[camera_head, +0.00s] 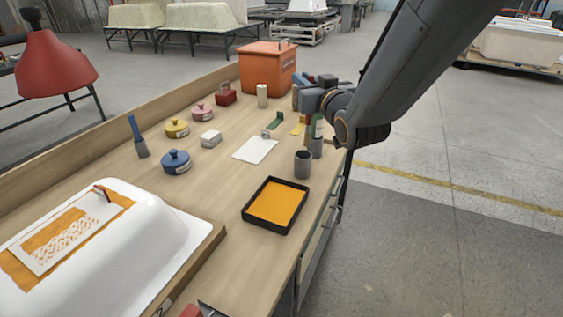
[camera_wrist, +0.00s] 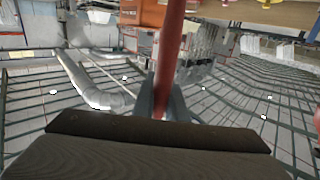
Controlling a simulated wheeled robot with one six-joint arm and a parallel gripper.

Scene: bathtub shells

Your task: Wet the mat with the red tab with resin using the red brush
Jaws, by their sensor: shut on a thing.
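My gripper (camera_head: 304,98) is above the far right side of the bench in the head view. In the wrist view my gripper (camera_wrist: 163,103) is shut on the red handle of the red brush (camera_wrist: 170,48). Its bristles cannot be made out clearly. The pale mat (camera_head: 60,240) lies on an orange patch on top of the white tub shell (camera_head: 150,245); a dark red tab (camera_head: 101,193) stands at its far end. Orange streaks show on part of the mat. The black tray (camera_head: 248,214) holds orange resin (camera_head: 274,203), well apart from my gripper.
An empty grey cup (camera_head: 303,164) stands behind the tray; another grey cup (camera_head: 317,149) with something green is under my arm. A blue brush (camera_head: 134,127) stands in a holder. Several lidded pots, a white sheet (camera_head: 255,149) and an orange box (camera_head: 267,65) occupy the bench.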

